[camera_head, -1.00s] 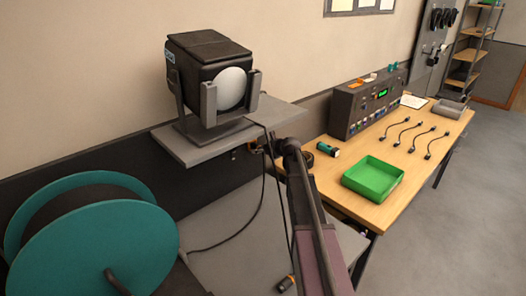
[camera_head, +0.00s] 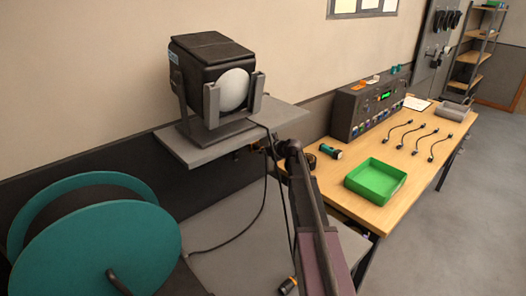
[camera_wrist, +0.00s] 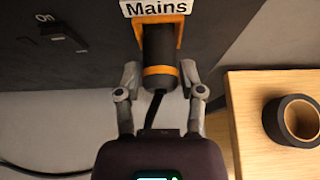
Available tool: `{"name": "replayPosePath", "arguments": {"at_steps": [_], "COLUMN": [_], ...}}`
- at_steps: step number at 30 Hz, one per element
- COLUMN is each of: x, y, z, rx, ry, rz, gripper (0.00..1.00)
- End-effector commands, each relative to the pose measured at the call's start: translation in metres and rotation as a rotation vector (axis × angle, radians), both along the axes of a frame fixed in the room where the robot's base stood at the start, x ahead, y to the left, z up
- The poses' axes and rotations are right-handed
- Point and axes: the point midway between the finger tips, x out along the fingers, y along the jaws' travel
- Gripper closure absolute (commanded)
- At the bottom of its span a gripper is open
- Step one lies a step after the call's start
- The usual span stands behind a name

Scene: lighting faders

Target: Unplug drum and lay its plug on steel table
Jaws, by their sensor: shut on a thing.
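A black plug with an orange band (camera_wrist: 158,75) sits in the orange-framed socket (camera_wrist: 178,42) under a "Mains" label (camera_wrist: 157,7) in the wrist view. My gripper (camera_wrist: 160,78) has one finger on each side of this plug and is shut on it. A dark cord runs from the plug back toward my palm. In the head view the teal drum (camera_head: 95,240) stands at the lower left, and a cable runs from its side up toward the socket. The grey steel table (camera_head: 230,265) lies below. My arm hides the gripper and plug there.
A lamp (camera_head: 215,80) stands on a grey shelf (camera_head: 185,152) above. The wooden bench (camera_head: 405,185) at right holds a green tray (camera_head: 375,180), a tape roll (camera_wrist: 297,120) and several short cables.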

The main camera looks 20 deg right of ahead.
Motion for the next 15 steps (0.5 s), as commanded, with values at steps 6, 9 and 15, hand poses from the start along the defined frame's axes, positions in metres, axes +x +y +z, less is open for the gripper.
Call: {"name": "replayPosePath", "arguments": {"at_steps": [6, 9, 15], "x": [-0.0027, -0.0034, -0.0085], "y": [-0.0012, -0.0014, -0.0033], "z": [-0.0002, -0.0002, -0.0002], "rx": [0.000, 0.000, 0.000], "ry": [0.001, 0.001, 0.001], "rz": [0.000, 0.000, 0.000], "gripper": [1.00, 1.00, 1.00]}}
